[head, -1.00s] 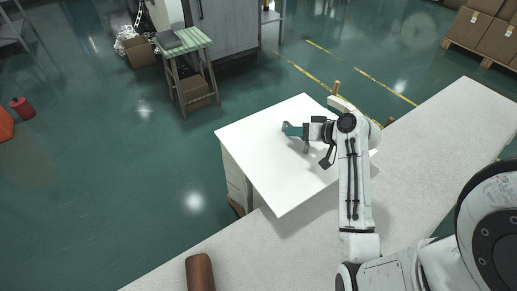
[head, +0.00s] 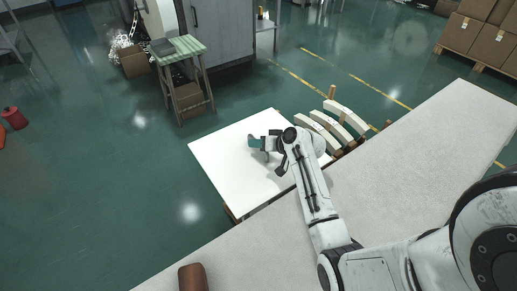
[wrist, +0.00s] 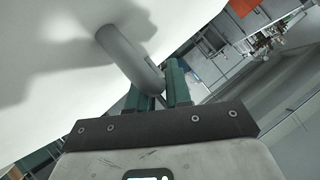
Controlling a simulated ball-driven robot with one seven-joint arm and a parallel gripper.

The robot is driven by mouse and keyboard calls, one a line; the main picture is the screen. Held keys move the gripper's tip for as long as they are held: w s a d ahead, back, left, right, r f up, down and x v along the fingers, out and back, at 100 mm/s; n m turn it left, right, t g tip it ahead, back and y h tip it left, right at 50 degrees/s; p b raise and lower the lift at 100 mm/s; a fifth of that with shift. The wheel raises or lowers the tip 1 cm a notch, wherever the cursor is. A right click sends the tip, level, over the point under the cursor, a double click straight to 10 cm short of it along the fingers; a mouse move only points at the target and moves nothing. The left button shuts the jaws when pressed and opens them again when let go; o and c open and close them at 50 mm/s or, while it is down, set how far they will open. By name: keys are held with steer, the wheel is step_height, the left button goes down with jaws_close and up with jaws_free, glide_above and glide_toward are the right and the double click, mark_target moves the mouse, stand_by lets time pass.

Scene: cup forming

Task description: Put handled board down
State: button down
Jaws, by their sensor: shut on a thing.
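The handled board is a wide white sheet (head: 232,168) in the head view, left of the pale counter's far edge. It looks roughly level. It fills the upper left of the wrist view (wrist: 50,75), with its grey tubular handle (wrist: 130,55) standing out from its face. My gripper (head: 256,143) is over the board, and its green fingers (wrist: 160,85) are shut on the handle. The arm hides the board's right part. I cannot tell whether the underside touches anything.
A long pale counter (head: 420,145) crosses the foreground, with a brown cylinder (head: 193,277) on it. Curved white pieces on a wooden rack (head: 338,123) stand just right of the board. A striped-top stool (head: 180,50) stands farther back. The green floor left of the board is open.

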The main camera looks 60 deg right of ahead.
step_height(320, 180, down, 2)
steer(key=c, duration=1.1)
jaws_free()
steer(key=shift+s, duration=0.1)
steer(key=shift+o, duration=0.2)
steer(key=p+v, duration=0.2)
steer(key=v, duration=1)
